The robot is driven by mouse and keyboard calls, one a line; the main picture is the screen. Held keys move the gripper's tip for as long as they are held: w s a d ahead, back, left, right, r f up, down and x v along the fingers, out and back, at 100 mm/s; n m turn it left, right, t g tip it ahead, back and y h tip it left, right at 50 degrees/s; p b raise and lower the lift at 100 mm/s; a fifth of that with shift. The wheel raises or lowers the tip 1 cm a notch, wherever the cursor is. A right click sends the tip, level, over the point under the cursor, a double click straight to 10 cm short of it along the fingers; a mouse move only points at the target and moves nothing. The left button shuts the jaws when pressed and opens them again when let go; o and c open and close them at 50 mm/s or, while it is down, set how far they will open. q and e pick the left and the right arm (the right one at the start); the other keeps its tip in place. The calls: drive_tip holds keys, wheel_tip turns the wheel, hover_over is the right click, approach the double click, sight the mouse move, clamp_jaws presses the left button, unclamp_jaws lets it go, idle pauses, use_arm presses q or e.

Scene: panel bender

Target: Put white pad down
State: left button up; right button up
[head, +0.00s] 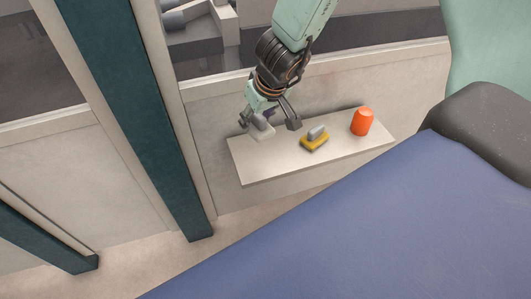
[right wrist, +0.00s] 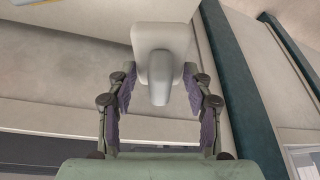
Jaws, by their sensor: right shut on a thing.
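The white pad (head: 262,133) is at the left end of a pale shelf (head: 350,148) in the head view. I cannot tell whether its underside touches the shelf. My right gripper (head: 268,121) is above it and shut on it. In the right wrist view the pad (right wrist: 147,36) shows its white plate and grey grip (right wrist: 160,80) between the two purple-padded fingers (right wrist: 160,92). My left gripper is not in view.
A yellow pad with a grey grip (head: 314,142) sits mid-shelf, right of my right gripper. An orange cup-like object (head: 362,121) stands at the right end. A dark teal post (head: 150,110) rises left of the shelf. A blue surface (head: 340,235) fills the lower right.

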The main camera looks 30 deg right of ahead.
drive_tip(key=d+f+m+b, duration=0.1)
drive_tip(key=f+b, duration=0.2)
drive_tip(key=f, duration=0.1)
drive_tip(key=d+f+m+h+b, duration=0.1)
drive_tip(key=f+b, duration=0.2)
drive_tip(key=f, duration=0.1)
drive_tip(key=w+d+f+m+b, duration=0.1)
drive_tip(key=f+b, duration=0.3)
drive_tip(key=shift+d+f+h, duration=0.1)
drive_tip(key=shift+d+h, duration=0.2)
drive_tip(key=shift+d, duration=0.05)
drive_tip(key=shift+s, duration=0.1)
drive_tip(key=shift+f, duration=0.1)
drive_tip(key=o, duration=1)
drive_tip(key=shift+o, duration=0.7)
